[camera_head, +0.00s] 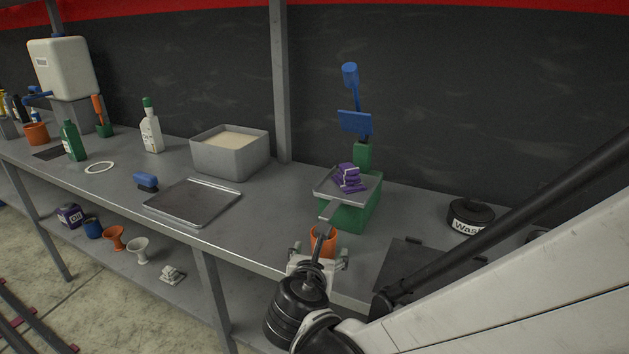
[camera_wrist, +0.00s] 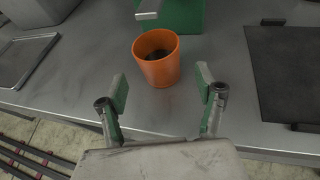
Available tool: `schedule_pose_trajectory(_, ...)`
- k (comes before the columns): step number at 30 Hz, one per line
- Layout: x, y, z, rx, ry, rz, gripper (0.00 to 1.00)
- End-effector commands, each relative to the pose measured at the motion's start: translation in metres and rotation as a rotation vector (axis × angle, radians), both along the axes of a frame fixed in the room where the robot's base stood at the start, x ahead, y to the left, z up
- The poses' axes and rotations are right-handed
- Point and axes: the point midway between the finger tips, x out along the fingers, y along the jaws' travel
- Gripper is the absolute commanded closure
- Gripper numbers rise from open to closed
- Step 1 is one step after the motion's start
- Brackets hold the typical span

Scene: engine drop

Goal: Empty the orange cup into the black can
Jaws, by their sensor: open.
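The orange cup (camera_wrist: 157,66) stands upright on the grey bench, with something dark inside it. It also shows in the head view (camera_head: 324,240), partly hidden behind my gripper (camera_head: 318,259). In the wrist view my gripper (camera_wrist: 161,92) is open, its green-padded fingers apart and the cup just beyond the fingertips, between their lines. The black can (camera_head: 470,216), with a white label reading "Was…", stands on the bench to the right of the cup in the head view. It is not in the wrist view.
A green scale (camera_head: 345,212) with purple items on its pan stands right behind the cup. A dark mat (camera_head: 415,264) lies to the right, between cup and can. A metal tray (camera_head: 193,202) and a grey bin (camera_head: 229,158) are to the left. Bench front edge is close.

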Motion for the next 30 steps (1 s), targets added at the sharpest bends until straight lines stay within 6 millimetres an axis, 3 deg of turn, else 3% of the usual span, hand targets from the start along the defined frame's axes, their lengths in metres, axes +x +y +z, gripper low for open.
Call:
schedule_pose_trajectory(5, 0.009, -0.002, -0.002, 0.000, 0.000, -0.001, 0.33)
schedule_pose_trajectory(15, 0.048, -0.009, -0.015, 0.001, 0.000, 0.000, 0.33)
schedule_pose_trajectory(22, 0.050, -0.009, -0.015, 0.000, 0.000, 0.001, 0.33)
schedule_pose_trajectory(30, 0.050, -0.009, -0.015, 0.000, 0.000, 0.000, 0.69)
